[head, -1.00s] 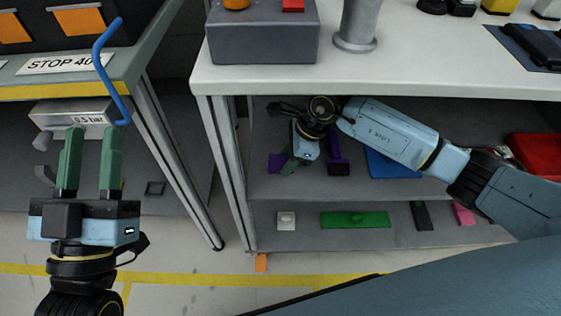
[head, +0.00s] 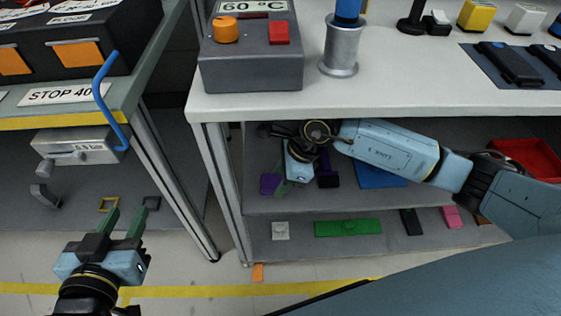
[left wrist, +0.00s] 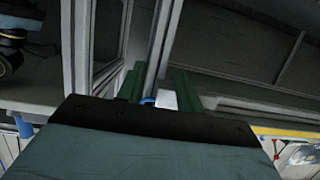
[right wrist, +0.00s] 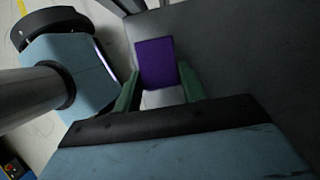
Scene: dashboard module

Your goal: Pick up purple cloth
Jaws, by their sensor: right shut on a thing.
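The purple cloth (head: 270,183) is on the left part of the upper shelf under the white-topped bench in the head view. It also shows in the right wrist view (right wrist: 155,62), as a flat purple patch between the fingertips. My right gripper (head: 287,180) reaches under the bench top, pointing down, and is shut on the cloth. My left gripper (head: 124,222) is open and empty, in front of the left bench. In the left wrist view its green fingers (left wrist: 158,85) are apart, with no object between them.
A dark purple item (head: 328,170) stands just right of my right gripper, with a blue flat item (head: 380,175) beyond it. The lower shelf holds a green block (head: 348,228) and a white block (head: 280,231). The bench top (head: 390,90) is above my right arm.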

